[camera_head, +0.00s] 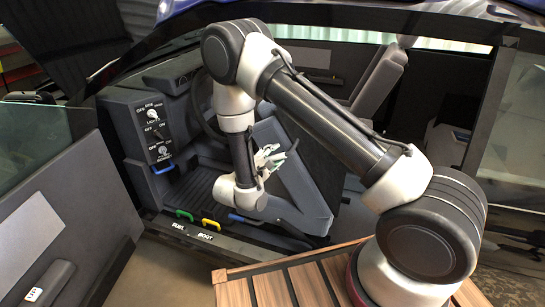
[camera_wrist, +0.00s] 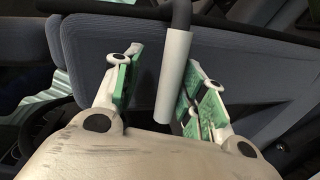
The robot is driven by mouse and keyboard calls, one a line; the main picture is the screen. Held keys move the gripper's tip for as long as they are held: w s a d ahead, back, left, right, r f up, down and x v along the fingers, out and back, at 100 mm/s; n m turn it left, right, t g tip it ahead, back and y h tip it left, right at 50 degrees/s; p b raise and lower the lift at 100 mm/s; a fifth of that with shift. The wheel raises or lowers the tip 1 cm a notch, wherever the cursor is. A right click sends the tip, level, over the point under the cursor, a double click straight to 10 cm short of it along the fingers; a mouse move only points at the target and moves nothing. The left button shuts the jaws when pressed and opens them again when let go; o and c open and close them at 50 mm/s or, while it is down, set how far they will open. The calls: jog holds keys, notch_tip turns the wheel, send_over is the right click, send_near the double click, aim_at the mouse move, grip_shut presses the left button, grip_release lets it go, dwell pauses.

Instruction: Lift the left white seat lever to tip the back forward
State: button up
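A white cylindrical lever grip (camera_wrist: 174,78) on a dark rod is in the wrist view. It lies between the two fingers of my gripper (camera_wrist: 165,72), which are spread apart with green pads. A gap shows on its left; I cannot tell whether it touches the right finger. Behind it is a blue-grey seat surface (camera_wrist: 85,45). In the head view my gripper (camera_head: 269,156) is beside the near seat (camera_head: 303,190), inside the door opening. The lever is not clearly visible in the head view, and only one lever shows in the wrist view.
An open door (camera_head: 75,215) stands on the left. A switch panel (camera_head: 155,130) with a blue handle (camera_head: 163,169) is ahead. Green (camera_head: 183,213), yellow (camera_head: 210,223) and blue (camera_head: 236,218) pulls line the sill. Another seat (camera_head: 382,80) stands upright behind. A slatted wooden surface (camera_head: 290,285) is in front.

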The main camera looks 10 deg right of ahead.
jog(key=v, duration=1.2)
jog(key=s+d+r+m+g+h, duration=0.1)
jog(key=s+d+r+g, duration=0.5)
jog(key=s+d+g, duration=0.5)
jog(key=s+d+r+m+t+y, duration=0.1)
jog(key=s+d+r+m+y, duration=0.3)
jog(key=r, duration=0.4)
jog(key=s+d+r+m+t+y, duration=0.1)
jog(key=s+d+r+m+y, duration=0.3)
jog(key=r, duration=0.4)
jog(key=s+d+r+m+t+y, duration=0.1)
jog(key=s+d+r+m+y, duration=0.3)
jog(key=s+d+r, duration=0.2)
notch_tip(320, 180, up, 3)
jog(key=shift+d+f+m+t+y, duration=0.15)
jog(key=shift+f+m+t+y, duration=0.15)
jog(key=shift+y, duration=0.1)
